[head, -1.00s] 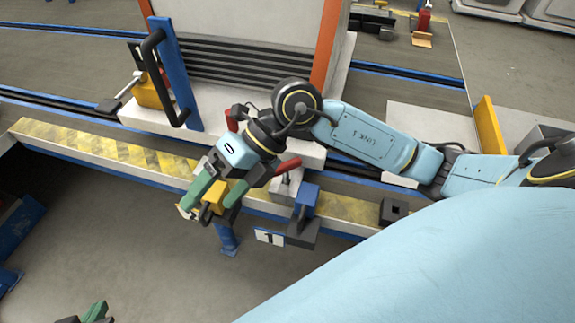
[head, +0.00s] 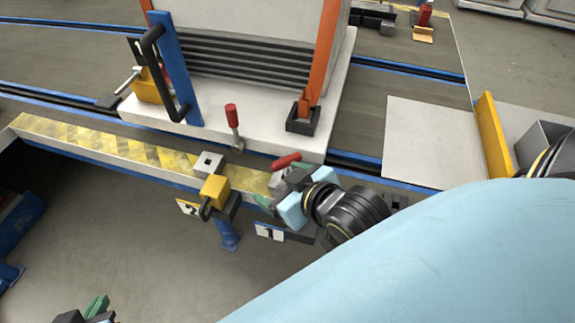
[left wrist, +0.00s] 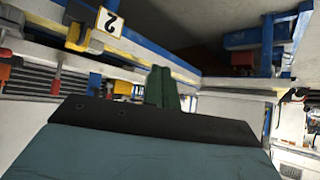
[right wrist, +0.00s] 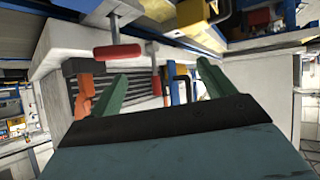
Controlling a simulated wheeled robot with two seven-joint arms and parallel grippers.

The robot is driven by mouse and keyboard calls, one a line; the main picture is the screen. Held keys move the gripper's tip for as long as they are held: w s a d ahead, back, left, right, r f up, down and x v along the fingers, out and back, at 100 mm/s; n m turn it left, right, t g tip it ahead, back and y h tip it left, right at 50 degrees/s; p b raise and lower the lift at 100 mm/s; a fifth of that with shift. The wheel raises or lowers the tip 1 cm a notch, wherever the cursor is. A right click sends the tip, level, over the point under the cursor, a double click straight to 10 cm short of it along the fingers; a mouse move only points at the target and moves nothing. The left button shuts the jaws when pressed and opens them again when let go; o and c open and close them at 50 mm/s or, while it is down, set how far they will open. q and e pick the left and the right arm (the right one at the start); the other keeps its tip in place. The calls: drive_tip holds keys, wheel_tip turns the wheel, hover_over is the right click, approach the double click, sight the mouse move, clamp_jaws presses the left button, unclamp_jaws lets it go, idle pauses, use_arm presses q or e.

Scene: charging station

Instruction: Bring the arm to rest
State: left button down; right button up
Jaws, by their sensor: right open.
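My right gripper (head: 280,188) is in the middle of the head view, over the front rail next to a red-handled clamp (head: 287,160). Its green fingers stand apart in the right wrist view (right wrist: 163,85), with nothing held between them. My left gripper (head: 95,308) is low at the bottom left edge of the head view, mostly cut off. In the left wrist view its green fingertips (left wrist: 162,88) lie together with nothing visible between them.
A yellow block (head: 214,188) by plate 2 and a plate marked 1 (head: 268,232) are on the striped rail (head: 100,146). An upright red handle (head: 232,115) stands on the white base. A blue post with a black handle (head: 176,75) stands behind. Floor in front is clear.

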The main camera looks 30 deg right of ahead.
drive_tip(key=shift+s+a+f+g, duration=0.2)
drive_tip(key=shift+s+f+g, duration=0.3)
drive_tip(key=shift+s+f, duration=0.2)
drive_tip(key=shift+s+a+f+g, duration=0.15)
drive_tip(key=shift+s+f+g, duration=0.4)
drive_tip(key=shift+s, duration=0.15)
